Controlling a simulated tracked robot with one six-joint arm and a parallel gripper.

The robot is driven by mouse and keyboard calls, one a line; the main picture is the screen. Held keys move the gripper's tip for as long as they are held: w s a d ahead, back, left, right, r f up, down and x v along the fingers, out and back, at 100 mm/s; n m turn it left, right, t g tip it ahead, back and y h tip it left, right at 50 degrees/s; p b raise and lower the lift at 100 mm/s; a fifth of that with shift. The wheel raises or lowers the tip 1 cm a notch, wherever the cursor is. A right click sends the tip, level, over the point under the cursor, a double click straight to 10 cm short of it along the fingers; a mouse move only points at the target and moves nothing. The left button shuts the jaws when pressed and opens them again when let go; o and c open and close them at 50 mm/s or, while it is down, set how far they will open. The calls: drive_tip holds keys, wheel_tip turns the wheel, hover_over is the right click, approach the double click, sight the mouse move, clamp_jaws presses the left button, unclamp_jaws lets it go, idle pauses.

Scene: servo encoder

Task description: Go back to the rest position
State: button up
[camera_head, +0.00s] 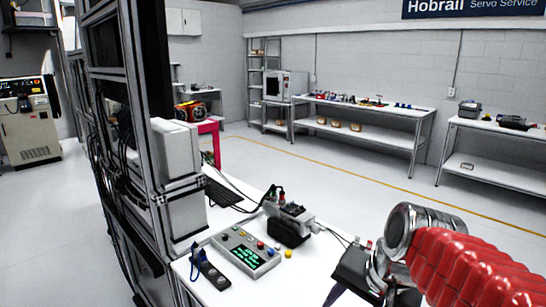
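My gripper (352,274) is at the lower right, at the end of my red and silver arm. Its dark parts are low in the picture, over or beside the right part of the white bench (312,265). The arm covers part of it, and I cannot tell whether its fingers are open or shut. A grey and black servo motor (290,222) with cable connectors on top stands on the bench, left of my gripper and apart from it. A grey control box (246,250) with a green-lettered display and coloured buttons lies left of the motor.
A black socket strip (211,271) lies at the bench's left front. A dark keyboard (228,194) and cables lie behind. A tall equipment rack (150,130) stands close on the left. Shelved workbenches (365,108) line the far wall. The floor between is clear.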

drive_tip(key=s+d+f+n+t+h, duration=0.1)
drive_tip(key=s+d+f+n+h, duration=0.1)
drive_tip(key=s+n, duration=0.4)
drive_tip(key=shift+s+f+t, duration=0.3)
drive_tip(key=shift+s+f, duration=0.1)
drive_tip(key=shift+s, duration=0.65)
drive_tip(key=shift+c, duration=0.4)
